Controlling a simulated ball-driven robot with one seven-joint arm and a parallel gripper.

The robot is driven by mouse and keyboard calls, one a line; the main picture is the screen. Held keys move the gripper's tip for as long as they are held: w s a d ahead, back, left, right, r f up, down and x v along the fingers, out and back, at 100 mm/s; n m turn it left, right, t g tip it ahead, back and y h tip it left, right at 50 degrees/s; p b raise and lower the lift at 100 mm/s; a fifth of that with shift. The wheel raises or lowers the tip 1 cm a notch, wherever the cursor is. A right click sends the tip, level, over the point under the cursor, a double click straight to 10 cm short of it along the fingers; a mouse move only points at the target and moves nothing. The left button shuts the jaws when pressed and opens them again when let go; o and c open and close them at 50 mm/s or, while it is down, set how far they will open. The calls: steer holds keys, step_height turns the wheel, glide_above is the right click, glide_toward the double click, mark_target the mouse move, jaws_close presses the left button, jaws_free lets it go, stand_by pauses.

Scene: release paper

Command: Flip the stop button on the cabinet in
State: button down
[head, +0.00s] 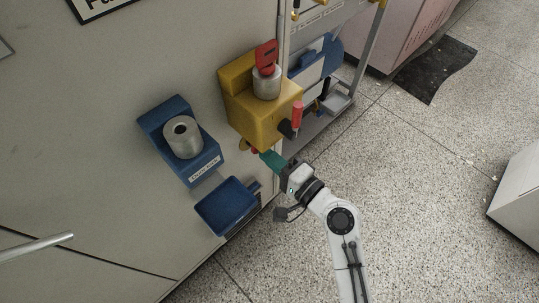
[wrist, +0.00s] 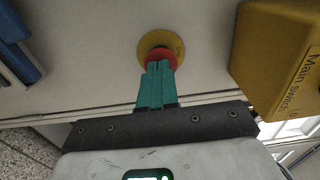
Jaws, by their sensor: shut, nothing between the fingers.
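The stop button (wrist: 160,57) is a red round knob on a yellow round plate on the cabinet face, in the upper middle of the wrist view. In the head view only a bit of its yellow plate (head: 244,145) shows, below the yellow main switch box. My gripper (wrist: 158,68) has green fingers, shut together with nothing between them. Its tips overlap the lower part of the red knob in the wrist view; I cannot tell whether they touch it. In the head view my gripper (head: 264,155) points at the cabinet just under the yellow box.
The yellow main switch box (head: 254,117) juts out close to my gripper; it also shows right in the wrist view (wrist: 270,60). A blue holder (head: 204,159) with a metal cylinder and a blue tray (head: 227,207) stick out at left. The speckled floor at right is mostly clear.

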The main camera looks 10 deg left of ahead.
steer(key=v, duration=1)
steer(key=shift+s+d+p, duration=0.25)
steer(key=shift+p, duration=0.1)
steer(key=shift+f, duration=0.15)
steer(key=s+d+f+n+g+h, duration=0.5)
steer(key=s+d+f+n+h, duration=0.1)
steer(key=s+d+f, duration=0.25)
steer(key=s+d+f+n+g+h, duration=0.1)
steer(key=s+d+g+h, duration=0.4)
steer(key=s+d+h, duration=0.65)
steer(key=d+r+y+p, duration=0.3)
steer(key=r+p, duration=2)
steer(key=shift+s+d, duration=0.25)
steer(key=shift+s, duration=0.1)
